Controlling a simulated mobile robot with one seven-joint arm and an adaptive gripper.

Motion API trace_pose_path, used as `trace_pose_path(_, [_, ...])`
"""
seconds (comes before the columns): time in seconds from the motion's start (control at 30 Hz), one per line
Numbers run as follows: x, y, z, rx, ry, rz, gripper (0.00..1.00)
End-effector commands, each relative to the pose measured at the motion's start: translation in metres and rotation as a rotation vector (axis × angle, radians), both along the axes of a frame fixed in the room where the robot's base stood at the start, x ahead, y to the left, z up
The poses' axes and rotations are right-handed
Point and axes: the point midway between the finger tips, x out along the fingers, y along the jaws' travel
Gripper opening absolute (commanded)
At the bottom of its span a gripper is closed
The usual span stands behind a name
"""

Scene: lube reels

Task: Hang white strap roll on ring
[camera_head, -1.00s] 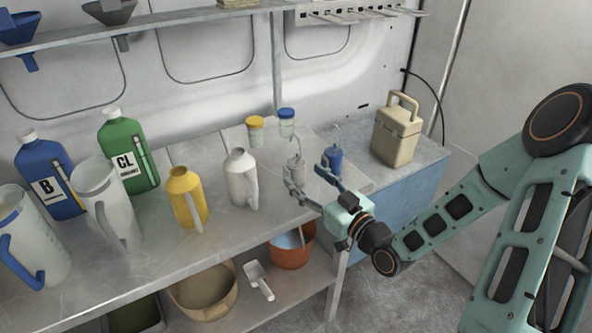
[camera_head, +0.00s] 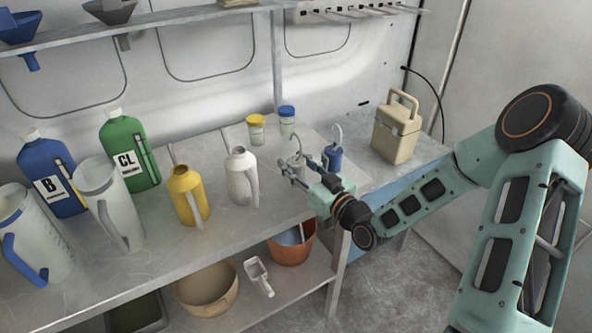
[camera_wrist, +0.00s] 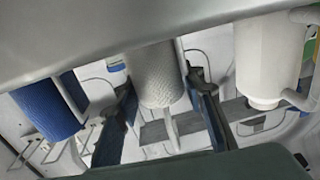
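The white strap roll (camera_head: 296,160) stands upright on the table near its right end, with a thin curved loop above it. In the wrist view the ribbed white roll (camera_wrist: 158,76) is between my two dark fingers. My gripper (camera_head: 297,171) reaches in low from the front right. It is open, with one finger on each side of the roll and small gaps beside it. A blue strap roll (camera_head: 332,157) stands just right; it also shows in the wrist view (camera_wrist: 48,108). A rail (camera_head: 355,12) with several hooks is up on the wall; I cannot tell which part is the ring.
A white jug (camera_head: 240,178) and a yellow jug (camera_head: 188,196) stand left of my gripper. Yellow-lidded (camera_head: 256,132) and blue-lidded (camera_head: 287,121) jars are behind. A beige box (camera_head: 396,130) stands right. The upper shelf (camera_head: 180,17) runs above; wall space between is clear.

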Motion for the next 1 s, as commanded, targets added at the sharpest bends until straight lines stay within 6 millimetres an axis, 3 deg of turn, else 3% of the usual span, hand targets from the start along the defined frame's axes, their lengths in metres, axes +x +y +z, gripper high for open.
trace_pose_path(0.27, [0.000,0.000,0.001,0.000,-0.002,0.000,0.05])
trace_pose_path(0.67, [0.000,0.000,0.008,0.000,-0.004,0.000,0.05])
trace_pose_path(0.9, [0.000,-0.002,0.036,-0.003,-0.005,-0.002,0.05])
trace_pose_path(1.0, [-0.010,-0.014,0.053,-0.006,-0.006,-0.003,0.05])
